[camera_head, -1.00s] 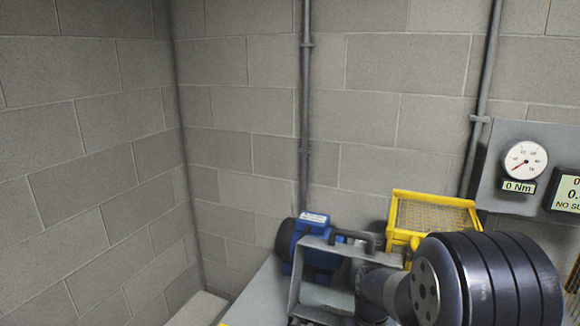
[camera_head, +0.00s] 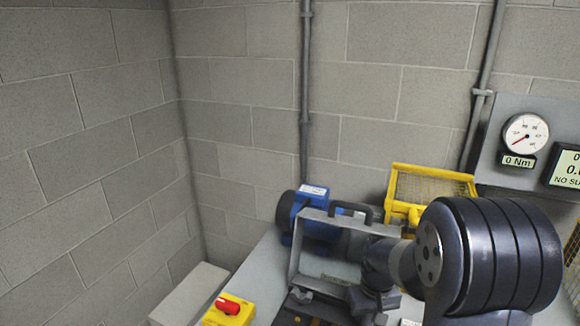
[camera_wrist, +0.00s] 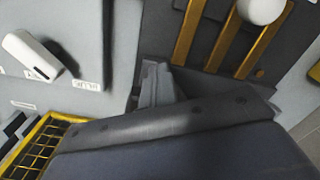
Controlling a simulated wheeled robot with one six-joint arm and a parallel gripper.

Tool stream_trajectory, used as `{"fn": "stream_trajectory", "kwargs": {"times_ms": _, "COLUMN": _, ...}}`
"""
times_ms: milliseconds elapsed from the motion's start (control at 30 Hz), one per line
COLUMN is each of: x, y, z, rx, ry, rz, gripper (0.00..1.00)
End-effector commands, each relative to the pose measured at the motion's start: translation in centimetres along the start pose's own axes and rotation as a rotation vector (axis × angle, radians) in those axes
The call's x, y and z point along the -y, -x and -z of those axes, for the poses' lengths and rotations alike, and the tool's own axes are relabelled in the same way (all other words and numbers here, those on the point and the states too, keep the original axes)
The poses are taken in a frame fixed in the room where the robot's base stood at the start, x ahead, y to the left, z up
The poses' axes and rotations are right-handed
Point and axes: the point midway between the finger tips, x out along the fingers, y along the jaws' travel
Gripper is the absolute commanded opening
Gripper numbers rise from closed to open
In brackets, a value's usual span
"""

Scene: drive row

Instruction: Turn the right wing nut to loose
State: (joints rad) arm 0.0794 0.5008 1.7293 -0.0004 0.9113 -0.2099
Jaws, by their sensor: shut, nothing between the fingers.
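I cannot clearly make out the right wing nut in either view; my arm covers much of the right side of the bench in the head view. A small grey winged piece (camera_head: 301,294), perhaps the left wing nut, shows at the foot of the grey frame. My gripper (camera_wrist: 158,88) is shut and empty in the wrist view, its narrow grey fingers close together beyond the dark wrist body. In the head view it points down at the bench, its tips hard to tell.
A grey frame with a dark handle (camera_head: 350,208) stands before a blue motor (camera_head: 315,222). A yellow mesh guard (camera_head: 432,190) stands behind my arm. A yellow box with a red knob (camera_head: 228,306) is at front left. A gauge panel (camera_head: 524,133) reads 0 Nm.

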Motion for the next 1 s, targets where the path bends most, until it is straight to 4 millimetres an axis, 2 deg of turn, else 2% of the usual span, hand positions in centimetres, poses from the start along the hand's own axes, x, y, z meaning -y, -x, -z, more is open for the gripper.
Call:
{"fn": "stream_trajectory", "kwargs": {"times_ms": 533, "x": -1.6, "y": 0.1, "z": 0.3, "rx": -0.002, "ry": -0.001, "rz": 0.000, "gripper": 0.00}}
{"fn": "stream_trajectory", "kwargs": {"times_ms": 1000, "x": -1.7, "y": 0.0, "z": 0.4, "rx": 0.000, "ry": 0.000, "rz": 0.000, "gripper": 0.00}}
